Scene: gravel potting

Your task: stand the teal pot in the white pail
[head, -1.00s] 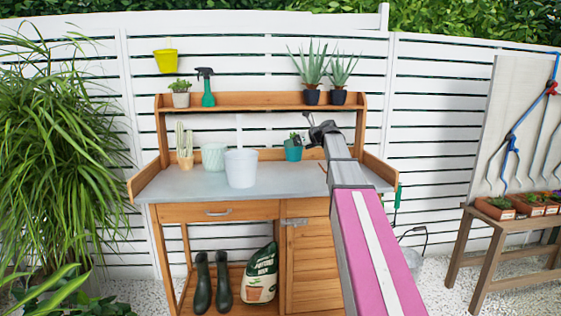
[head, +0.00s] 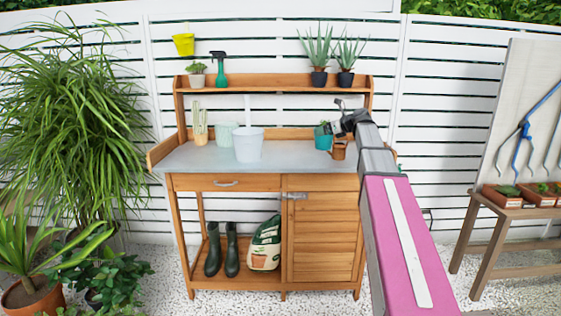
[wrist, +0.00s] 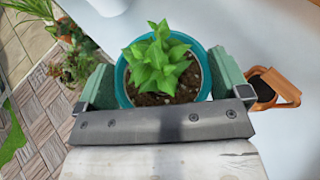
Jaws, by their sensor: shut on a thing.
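The teal pot (head: 322,141) is at the right part of the bench top, partly hidden by my gripper (head: 336,128). In the wrist view the teal pot (wrist: 206,84) holds dark soil and a leafy green plant. It sits between the two green fingers of my gripper (wrist: 160,80), which are shut on it from both sides. I cannot tell whether its base touches the bench. The white pail (head: 249,147) stands upright on the bench, left of the teal pot and apart from it. The inside of the pail is mostly hidden.
A copper-brown can (head: 338,151) stands close to the teal pot on the right; it also shows in the wrist view (wrist: 275,88). A pale green pot (head: 222,136) and a cactus pot (head: 200,136) stand behind and left of the pail. The bench front (head: 290,160) is clear.

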